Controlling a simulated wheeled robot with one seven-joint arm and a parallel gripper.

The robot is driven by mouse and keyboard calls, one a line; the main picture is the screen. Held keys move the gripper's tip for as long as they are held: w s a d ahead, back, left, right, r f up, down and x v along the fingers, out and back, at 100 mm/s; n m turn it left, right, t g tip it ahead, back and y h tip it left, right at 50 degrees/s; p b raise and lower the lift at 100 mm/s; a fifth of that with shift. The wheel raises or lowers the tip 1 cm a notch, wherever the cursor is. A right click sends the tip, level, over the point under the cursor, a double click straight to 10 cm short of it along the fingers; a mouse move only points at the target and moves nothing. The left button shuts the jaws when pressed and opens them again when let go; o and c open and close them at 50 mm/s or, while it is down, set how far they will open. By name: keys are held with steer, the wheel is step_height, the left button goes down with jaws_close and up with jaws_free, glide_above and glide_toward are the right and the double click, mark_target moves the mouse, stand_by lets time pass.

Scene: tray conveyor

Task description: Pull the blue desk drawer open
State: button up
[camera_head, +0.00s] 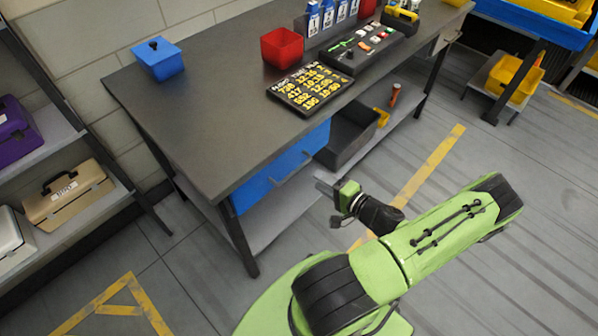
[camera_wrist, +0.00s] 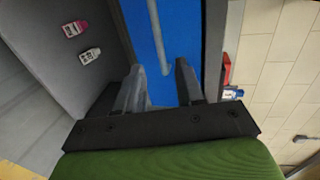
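The blue desk drawer (camera_head: 262,180) sits under the desk top, and its front looks flush with the desk's front edge. Its blue front also fills the upper middle of the wrist view (camera_wrist: 180,30). A thin grey bar handle (camera_wrist: 158,38) runs along that front, and its end appears between my fingers. In the wrist view my gripper's two fingers (camera_wrist: 160,80) are apart with nothing clamped. I cannot tell how far the fingertips are from the handle.
The desk top (camera_head: 190,110) carries a blue box (camera_head: 158,60), a red bin (camera_head: 282,47) and a dark panel with yellow writing (camera_head: 310,90). A dark open bin (camera_head: 345,140) stands beside the drawer under the desk. Floor in front of the desk is clear around my arm.

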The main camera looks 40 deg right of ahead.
steer(key=b+x, duration=0.1)
steer(key=x, duration=0.7)
jaws_close()
